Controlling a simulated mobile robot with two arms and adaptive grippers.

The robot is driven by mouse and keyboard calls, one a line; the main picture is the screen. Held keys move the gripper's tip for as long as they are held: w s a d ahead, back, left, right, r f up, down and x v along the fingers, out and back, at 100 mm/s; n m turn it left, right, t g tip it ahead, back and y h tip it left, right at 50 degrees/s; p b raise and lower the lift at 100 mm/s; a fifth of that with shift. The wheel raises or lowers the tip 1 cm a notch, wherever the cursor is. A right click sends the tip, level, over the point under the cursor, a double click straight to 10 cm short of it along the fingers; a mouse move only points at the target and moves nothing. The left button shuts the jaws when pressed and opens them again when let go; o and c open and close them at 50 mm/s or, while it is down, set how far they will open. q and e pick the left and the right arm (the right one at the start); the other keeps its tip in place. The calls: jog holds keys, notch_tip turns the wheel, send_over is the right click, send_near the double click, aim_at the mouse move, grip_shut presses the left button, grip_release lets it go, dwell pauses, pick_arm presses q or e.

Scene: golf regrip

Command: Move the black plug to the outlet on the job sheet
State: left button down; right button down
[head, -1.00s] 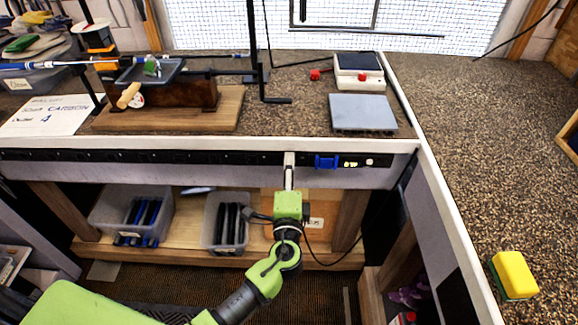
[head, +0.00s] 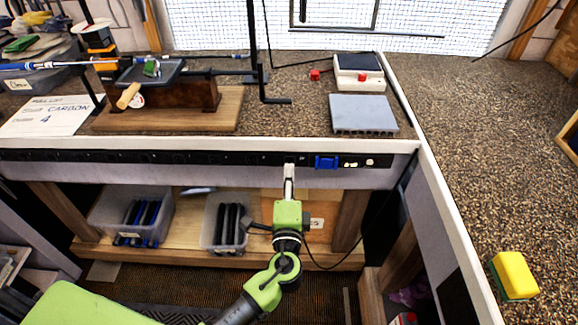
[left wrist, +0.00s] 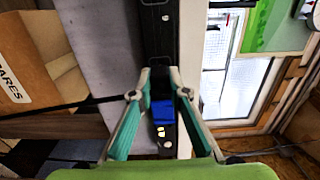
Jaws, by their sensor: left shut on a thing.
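My left gripper (head: 289,172) is at the front of the bench, against the black outlet strip (head: 220,158), just left of the strip's blue part (head: 326,162). In the left wrist view its fingers (left wrist: 160,76) are closed in over the strip, around a small dark thing that I take for the black plug; its outline merges with the strip. A black cord (left wrist: 70,106) runs left from there, and a cord hangs below the bench in the head view (head: 345,255). I cannot tell whether the plug is seated. My right gripper is out of view.
Below the bench, a shelf holds two grey bins (head: 105,215) (head: 212,222) with dark and blue pieces. On the bench are a wooden board (head: 215,112) with a clamp, a grey plate (head: 362,113) and a scale (head: 359,65). A yellow sponge (head: 514,275) lies at right.

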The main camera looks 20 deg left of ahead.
pick_arm(q)
jog(key=shift+v, duration=1.75)
